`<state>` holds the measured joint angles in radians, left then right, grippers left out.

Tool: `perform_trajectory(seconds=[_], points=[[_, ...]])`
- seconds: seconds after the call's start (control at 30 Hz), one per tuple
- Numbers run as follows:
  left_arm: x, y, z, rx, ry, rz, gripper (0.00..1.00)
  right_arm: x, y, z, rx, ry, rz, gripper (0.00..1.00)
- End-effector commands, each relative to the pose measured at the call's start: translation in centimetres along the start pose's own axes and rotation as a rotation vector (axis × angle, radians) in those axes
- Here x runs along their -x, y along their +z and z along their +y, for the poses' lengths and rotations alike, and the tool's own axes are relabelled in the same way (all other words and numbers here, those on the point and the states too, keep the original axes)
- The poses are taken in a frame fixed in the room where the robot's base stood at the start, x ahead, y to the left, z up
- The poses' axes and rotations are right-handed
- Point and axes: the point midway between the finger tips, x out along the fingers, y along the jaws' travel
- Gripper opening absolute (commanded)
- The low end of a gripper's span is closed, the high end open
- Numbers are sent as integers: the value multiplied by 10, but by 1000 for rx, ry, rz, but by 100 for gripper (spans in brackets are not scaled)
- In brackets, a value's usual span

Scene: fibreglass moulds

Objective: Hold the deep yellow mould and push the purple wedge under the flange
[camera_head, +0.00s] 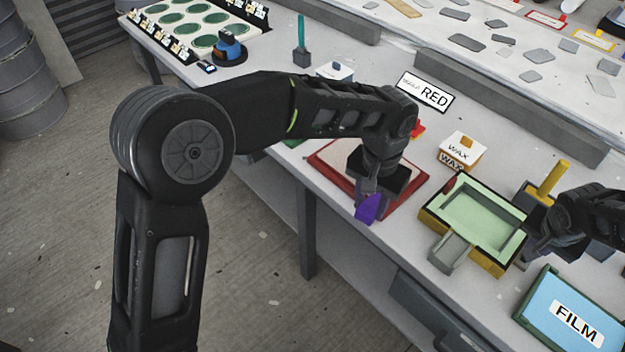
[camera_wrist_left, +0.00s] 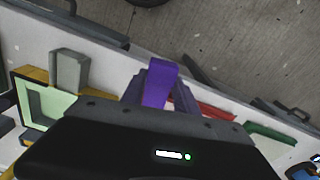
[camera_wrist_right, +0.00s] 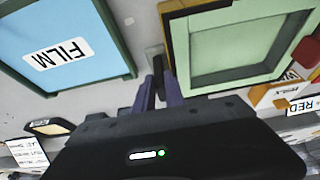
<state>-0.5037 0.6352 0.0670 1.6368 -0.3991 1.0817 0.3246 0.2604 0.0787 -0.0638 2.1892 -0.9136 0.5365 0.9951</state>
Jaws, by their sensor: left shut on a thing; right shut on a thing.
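The deep yellow mould (camera_head: 432,218) has a pale green inside and sits on the bench; it also shows in the right wrist view (camera_wrist_right: 228,84). A grey block (camera_head: 449,253) stands at its front left side. My left gripper (camera_head: 370,190) is shut on the purple wedge (camera_head: 368,209), left of the mould and apart from it. The wedge shows between the fingers in the left wrist view (camera_wrist_left: 157,84). My right gripper (camera_head: 532,250) is shut at the mould's right side, by a small grey part at its edge; its fingers hide most of the contact.
A red-rimmed mould (camera_head: 407,204) lies under my left gripper. A wax box (camera_head: 462,150) stands behind the yellow mould. A blue FILM tray (camera_head: 545,310) lies close at front right. A yellow-handled tool (camera_head: 552,178) stands behind my right gripper.

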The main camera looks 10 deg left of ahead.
Motion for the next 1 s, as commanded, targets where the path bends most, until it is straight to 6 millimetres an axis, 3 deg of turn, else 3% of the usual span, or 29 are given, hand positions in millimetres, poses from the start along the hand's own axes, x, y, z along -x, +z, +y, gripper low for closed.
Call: perform_trajectory(seconds=[0.03,0.2,0.3,0.4,0.53,1.0], points=[[-1,0,30,-52,-2,-1,0,0,0,-1,0,-2,1,0],[-6,8,109,-175,-8,-5,0,0,0,-1,0,-2,1,0],[-8,15,142,-218,-8,-8,0,0,0,-1,0,-1,1,0],[-12,20,163,-238,-7,-13,0,0,0,0,0,-1,1,0],[-11,18,174,-206,13,-15,0,0,0,0,0,-1,1,0],[-12,18,173,-190,15,-17,0,0,0,0,0,-1,1,0]])
